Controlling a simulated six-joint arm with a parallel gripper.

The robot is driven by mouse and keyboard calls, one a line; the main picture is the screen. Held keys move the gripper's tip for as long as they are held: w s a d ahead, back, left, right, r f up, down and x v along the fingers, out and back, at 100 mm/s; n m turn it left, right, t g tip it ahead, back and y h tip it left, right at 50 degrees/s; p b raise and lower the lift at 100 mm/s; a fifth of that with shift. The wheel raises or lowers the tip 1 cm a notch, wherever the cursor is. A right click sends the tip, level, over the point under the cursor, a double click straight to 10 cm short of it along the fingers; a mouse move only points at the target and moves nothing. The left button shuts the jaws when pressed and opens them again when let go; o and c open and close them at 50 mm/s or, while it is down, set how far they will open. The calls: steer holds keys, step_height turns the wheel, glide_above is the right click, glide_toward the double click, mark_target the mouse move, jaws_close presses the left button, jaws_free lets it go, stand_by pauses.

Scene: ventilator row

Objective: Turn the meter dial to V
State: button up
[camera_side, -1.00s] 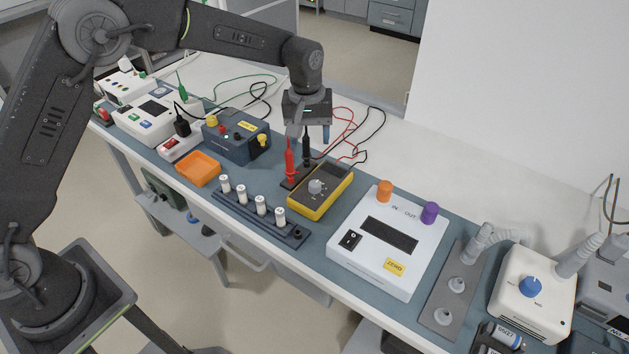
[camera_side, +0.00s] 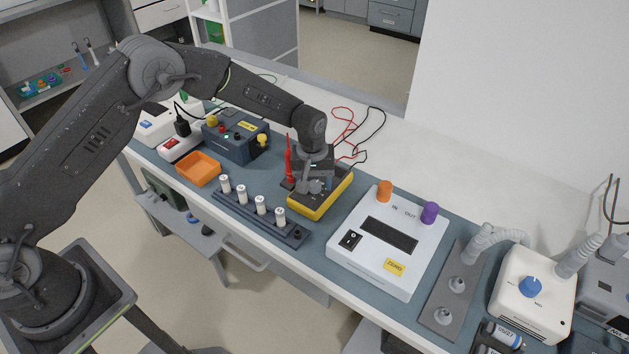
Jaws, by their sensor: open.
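The yellow meter (camera_side: 311,209) lies on the blue-grey bench mat, with a grey dial (camera_side: 315,186) on its dark face. My gripper (camera_side: 310,187) is low over the meter, pointing down, with its fingers at or around the dial. I cannot tell whether the fingers touch the dial. The gripper is open. The gripper and wrist hide the meter's back part and display. The dial's pointer and the letter V cannot be read. A red probe (camera_side: 288,160) stands upright just left of the gripper; the black probe is hidden.
A rack of several white cylinders (camera_side: 262,206) stands left of the meter. A white box with orange and purple ports (camera_side: 405,225) is to the right. An orange tray (camera_side: 198,168) and a blue power unit (camera_side: 236,138) are farther left. Red and black leads run behind.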

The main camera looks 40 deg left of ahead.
steer(key=shift+f, duration=0.15)
steer(key=c, duration=0.9)
steer(key=shift+c, duration=0.2)
steer(key=shift+m, duration=0.3)
steer(key=m, duration=0.9)
steer(key=shift+g, duration=0.3)
